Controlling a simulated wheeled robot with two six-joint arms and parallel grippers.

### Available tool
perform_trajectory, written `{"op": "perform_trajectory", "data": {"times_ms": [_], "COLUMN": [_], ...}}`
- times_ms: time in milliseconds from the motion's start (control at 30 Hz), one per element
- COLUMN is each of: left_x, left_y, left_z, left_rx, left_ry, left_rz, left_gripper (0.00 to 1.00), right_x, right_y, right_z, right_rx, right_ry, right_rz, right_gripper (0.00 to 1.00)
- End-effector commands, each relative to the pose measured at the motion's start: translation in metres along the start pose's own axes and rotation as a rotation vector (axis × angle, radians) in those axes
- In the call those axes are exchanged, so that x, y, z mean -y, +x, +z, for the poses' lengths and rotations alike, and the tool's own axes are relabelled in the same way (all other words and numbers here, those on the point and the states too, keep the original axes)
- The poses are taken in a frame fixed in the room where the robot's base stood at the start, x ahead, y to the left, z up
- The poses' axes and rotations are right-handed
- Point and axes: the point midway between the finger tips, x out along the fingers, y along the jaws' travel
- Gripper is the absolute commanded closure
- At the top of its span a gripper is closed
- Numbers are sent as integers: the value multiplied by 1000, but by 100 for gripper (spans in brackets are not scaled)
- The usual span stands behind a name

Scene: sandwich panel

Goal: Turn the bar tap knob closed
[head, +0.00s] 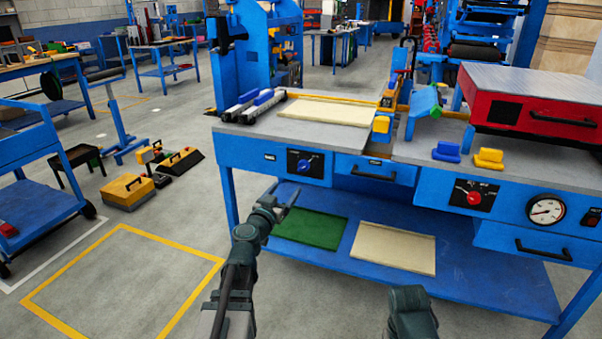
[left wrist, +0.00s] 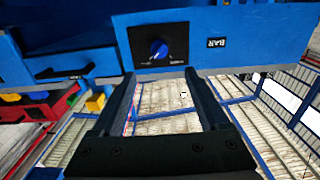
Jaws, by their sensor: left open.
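The bar tap knob is a blue knob (head: 305,163) on a black plate on the bench's front panel, left of a drawer. In the left wrist view the blue knob (left wrist: 159,49) shows beyond the fingertips, with a small BAR label (left wrist: 216,43) beside its plate. My left gripper (head: 284,203) is below and in front of the panel, apart from the knob. In the left wrist view its two fingers (left wrist: 165,76) are spread with nothing between them. Part of my right arm shows at the bottom of the head view; its gripper is not seen.
A red knob (head: 473,197) and a gauge (head: 546,210) are farther right on the bench front. A drawer with a handle (head: 372,175) is beside the blue knob. The lower shelf (head: 465,268) holds a green panel (head: 312,229) and a cream panel (head: 393,248).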

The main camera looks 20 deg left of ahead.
Motion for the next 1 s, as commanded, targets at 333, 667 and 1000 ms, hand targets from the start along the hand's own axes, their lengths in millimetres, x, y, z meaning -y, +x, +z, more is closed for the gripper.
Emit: {"op": "perform_trajectory", "data": {"times_ms": [333,667,1000], "left_x": [0,0,-1], "left_y": [48,114,135], "left_z": [0,0,0], "left_rx": [0,1,1], "left_ry": [0,-1,0], "left_rz": [3,3,2], "left_gripper": [22,22,22], "right_x": [0,0,0], "right_y": [0,0,0], "right_z": [0,0,0], "right_rx": [0,0,0], "right_ry": [0,0,0], "right_rz": [0,0,0], "right_gripper": [50,50,50]}}
